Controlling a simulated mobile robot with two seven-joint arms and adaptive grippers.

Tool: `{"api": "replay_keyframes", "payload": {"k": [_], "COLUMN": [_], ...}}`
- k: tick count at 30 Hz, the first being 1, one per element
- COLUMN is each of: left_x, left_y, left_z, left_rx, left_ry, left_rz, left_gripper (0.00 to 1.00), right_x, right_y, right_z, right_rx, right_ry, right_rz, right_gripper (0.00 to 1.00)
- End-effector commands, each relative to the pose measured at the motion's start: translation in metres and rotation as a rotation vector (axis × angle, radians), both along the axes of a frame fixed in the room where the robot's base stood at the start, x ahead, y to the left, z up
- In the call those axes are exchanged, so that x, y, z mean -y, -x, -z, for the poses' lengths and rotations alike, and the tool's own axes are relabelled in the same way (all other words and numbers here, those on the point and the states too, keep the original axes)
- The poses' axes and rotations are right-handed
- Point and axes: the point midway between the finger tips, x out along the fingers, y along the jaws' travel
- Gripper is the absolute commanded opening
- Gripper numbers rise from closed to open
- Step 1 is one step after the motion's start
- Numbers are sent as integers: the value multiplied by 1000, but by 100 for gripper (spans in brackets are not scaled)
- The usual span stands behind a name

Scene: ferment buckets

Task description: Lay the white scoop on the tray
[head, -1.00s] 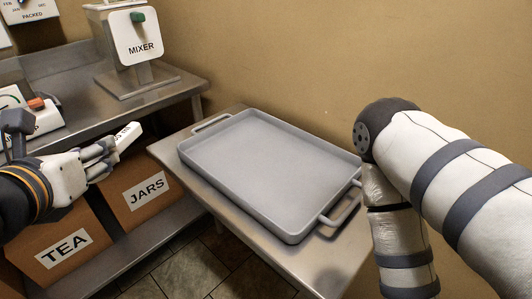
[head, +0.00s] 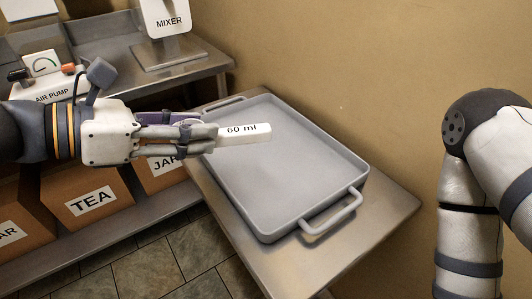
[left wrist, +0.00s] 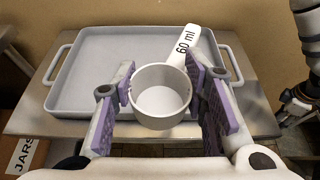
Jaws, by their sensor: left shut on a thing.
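The white scoop (head: 245,132) has a round cup and a flat handle marked "60 ml". My left gripper (head: 205,135) is shut on it. In the left wrist view the cup (left wrist: 160,97) sits between the purple finger pads, and the handle points away from the gripper. The gripper's fingers hide the cup in the head view. The grey tray (head: 285,215) lies on a metal table, empty, with a raised rim and a handle at each end. The scoop's handle is over its left part, apparently above the floor. Dark parts at the left wrist view's right edge may be my right gripper (left wrist: 294,104).
The metal table (head: 385,215) has a bare strip around the tray. A steel bench at the left holds the mixer (head: 168,25) and the air pump (head: 45,80). Cardboard boxes marked TEA (head: 95,200) and JARS stand below it. A plain wall is behind.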

Motion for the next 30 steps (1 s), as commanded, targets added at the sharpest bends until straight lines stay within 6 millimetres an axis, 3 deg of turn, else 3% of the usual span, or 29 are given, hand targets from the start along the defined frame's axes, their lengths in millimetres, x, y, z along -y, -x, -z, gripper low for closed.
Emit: {"api": "replay_keyframes", "payload": {"k": [3, 8, 12, 16, 23, 30], "left_x": [22, 63, 81, 90, 96, 96], "left_y": [-16, -47, -62, -69, -74, -74], "left_z": [21, 56, 81, 87, 124, 122], "left_rx": [-21, -33, -22, -10, -11, -2], "left_ry": [2, 1, 1, 3, 4, 2], "left_rz": [1, 3, 1, -2, -4, -3], "left_gripper": [19, 19, 19, 19, 19, 19], "right_x": [0, 0, 0, 0, 0, 0], "right_y": [9, 45, 58, 61, 71, 70], "right_z": [8, 42, 56, 59, 71, 70], "right_rx": [-34, -162, -206, -215, -250, -247], "right_ry": [0, 0, 1, 0, 1, 1], "right_rz": [0, 0, -2, -3, -4, -4], "right_gripper": [40, 40, 40, 40, 40, 40]}}
